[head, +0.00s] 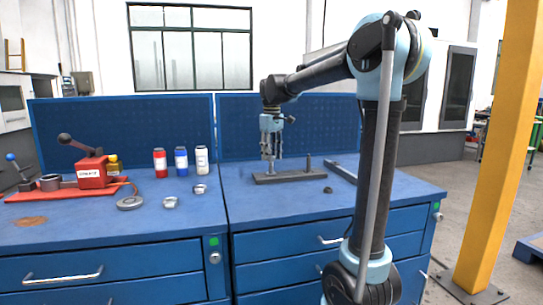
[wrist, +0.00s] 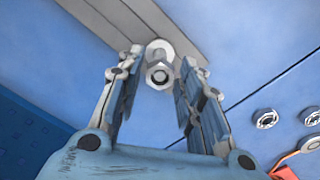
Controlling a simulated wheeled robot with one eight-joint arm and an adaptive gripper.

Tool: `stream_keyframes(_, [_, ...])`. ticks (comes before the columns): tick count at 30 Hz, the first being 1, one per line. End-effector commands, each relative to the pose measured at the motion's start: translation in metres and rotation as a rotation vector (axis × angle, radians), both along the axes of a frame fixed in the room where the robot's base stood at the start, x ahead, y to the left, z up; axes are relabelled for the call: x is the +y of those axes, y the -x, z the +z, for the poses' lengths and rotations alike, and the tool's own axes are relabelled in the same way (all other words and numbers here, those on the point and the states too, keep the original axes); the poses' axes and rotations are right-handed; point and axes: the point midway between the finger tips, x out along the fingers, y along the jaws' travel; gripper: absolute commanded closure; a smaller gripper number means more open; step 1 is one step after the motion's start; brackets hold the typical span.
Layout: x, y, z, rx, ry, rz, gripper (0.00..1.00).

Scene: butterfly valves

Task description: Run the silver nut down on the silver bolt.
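The silver nut (wrist: 159,75) shows in the wrist view as a hexagon around the end of the silver bolt (wrist: 158,72), seen nearly end-on. A round silver collar or base (wrist: 158,48) shows behind it. The bolt stands on a grey bar (head: 290,177) on the blue bench. My gripper (wrist: 160,58) points down over it, with one finger on each side and a visible gap to the nut on both sides. In the head view my gripper (head: 270,157) is over the left part of the bar and hides most of the bolt and nut.
A dark upright bolt (head: 308,163) stands on the bar's right part. A dark nut (head: 328,190) lies on the bench in front. A long grey bar (head: 343,172) lies to the right. Bottles (head: 181,161), silver rings (head: 171,202) and a red vise-like tool (head: 92,173) are at left.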

Motion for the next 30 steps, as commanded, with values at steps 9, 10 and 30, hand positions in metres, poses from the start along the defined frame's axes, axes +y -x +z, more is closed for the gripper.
stream_keyframes(9, [-0.0005,-0.0016,0.0000,0.000,0.000,0.312,0.66])
stream_keyframes(10, [-0.0006,-0.0017,0.0000,0.000,0.000,0.342,0.66])
stream_keyframes(30, [-0.0015,-0.0046,0.0000,0.000,-0.001,1.008,0.66])
